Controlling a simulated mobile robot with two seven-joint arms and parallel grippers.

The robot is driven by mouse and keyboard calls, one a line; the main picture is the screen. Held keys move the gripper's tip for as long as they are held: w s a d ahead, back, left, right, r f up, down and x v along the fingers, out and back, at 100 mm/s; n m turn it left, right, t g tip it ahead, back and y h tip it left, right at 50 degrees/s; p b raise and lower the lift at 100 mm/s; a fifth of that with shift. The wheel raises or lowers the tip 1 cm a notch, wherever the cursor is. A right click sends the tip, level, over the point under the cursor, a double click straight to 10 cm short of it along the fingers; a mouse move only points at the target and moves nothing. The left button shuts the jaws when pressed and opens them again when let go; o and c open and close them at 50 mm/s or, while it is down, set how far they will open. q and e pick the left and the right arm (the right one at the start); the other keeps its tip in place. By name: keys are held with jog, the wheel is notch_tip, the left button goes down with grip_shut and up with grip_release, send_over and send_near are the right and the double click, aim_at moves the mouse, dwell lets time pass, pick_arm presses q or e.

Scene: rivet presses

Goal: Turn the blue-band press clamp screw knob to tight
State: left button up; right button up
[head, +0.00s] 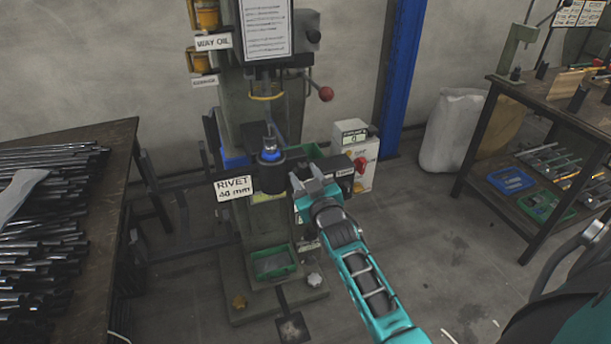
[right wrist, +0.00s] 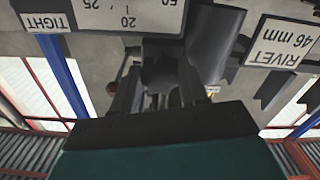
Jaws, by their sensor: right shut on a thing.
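The press (head: 257,215) is green-grey, with a blue band (head: 270,156) around its dark cylindrical part and a "RIVET 46 mm" sign (head: 234,188) at its front. My right gripper (head: 309,178) is at the right side of this part, its arm reaching up from the lower right. In the right wrist view, the gripper's fingers (right wrist: 158,88) are shut on a dark knob (right wrist: 160,68), the clamp screw knob. A "TIGHT" label (right wrist: 47,21) and a numbered scale plate (right wrist: 128,14) show beyond it. The knob's turn position cannot be read. My left gripper is out of view.
A table with many dark rods (head: 50,200) stands at the left. A white control box with a red switch (head: 359,162) is close behind my right gripper. A workbench with tools (head: 560,115) and a white sack (head: 450,130) stand at the right. The floor between is open.

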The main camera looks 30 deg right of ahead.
dwell(0.3)
jog(key=o, duration=1.1)
jog(key=shift+c, duration=0.2)
jog(key=v, duration=0.7)
jog(key=shift+s+p, duration=0.3)
jog(key=shift+p, duration=0.05)
jog(key=shift+a, duration=0.1)
